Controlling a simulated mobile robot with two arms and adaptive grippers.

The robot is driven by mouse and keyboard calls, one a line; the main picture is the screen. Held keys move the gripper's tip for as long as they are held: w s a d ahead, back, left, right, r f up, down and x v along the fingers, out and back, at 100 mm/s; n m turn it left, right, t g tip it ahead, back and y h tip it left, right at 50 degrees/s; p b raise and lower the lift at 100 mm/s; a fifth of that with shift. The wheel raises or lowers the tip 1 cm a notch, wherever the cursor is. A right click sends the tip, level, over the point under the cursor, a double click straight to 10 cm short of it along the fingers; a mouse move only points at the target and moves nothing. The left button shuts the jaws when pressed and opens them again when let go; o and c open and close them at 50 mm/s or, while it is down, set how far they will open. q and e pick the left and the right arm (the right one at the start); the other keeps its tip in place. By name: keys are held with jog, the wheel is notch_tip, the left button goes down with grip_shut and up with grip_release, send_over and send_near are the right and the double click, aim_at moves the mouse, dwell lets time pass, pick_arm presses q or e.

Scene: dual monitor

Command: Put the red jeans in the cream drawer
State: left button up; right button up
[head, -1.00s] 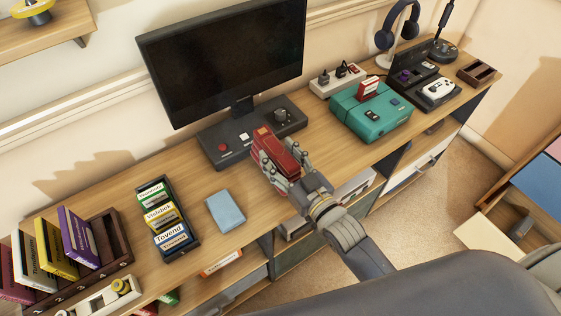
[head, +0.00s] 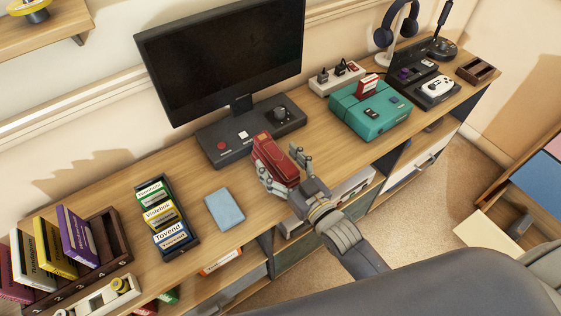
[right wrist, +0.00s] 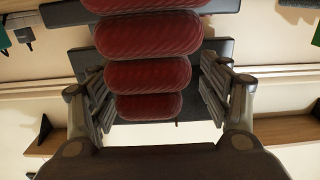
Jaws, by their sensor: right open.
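The red jeans (head: 276,160) are a folded dark red bundle at the desk's front part, below the monitor base. In the right wrist view, their stacked rounded folds (right wrist: 150,75) lie between my fingers. My right gripper (head: 282,170) is open, with its fingers spread on either side of the jeans and a gap visible at the right finger. I cannot tell whether the jeans touch the desk. A pale cream drawer front (head: 415,165) with a handle shows under the desk's right part and looks shut. My left gripper is not in view.
A monitor (head: 220,60), a grey control box (head: 250,130), a teal console (head: 370,112) and a power strip (head: 337,77) stand on the desk. A blue notebook (head: 225,208) and a tray of boxes (head: 165,215) lie left. An open wooden unit (head: 510,220) stands right.

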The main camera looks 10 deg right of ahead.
jog(key=shift+r, duration=0.15)
jog(key=shift+s+d, duration=0.1)
jog(key=shift+s, duration=0.15)
jog(key=v, duration=1.1)
jog(key=shift+s+b, duration=0.25)
jog(key=shift+b, duration=0.15)
jog(key=shift+d, duration=0.1)
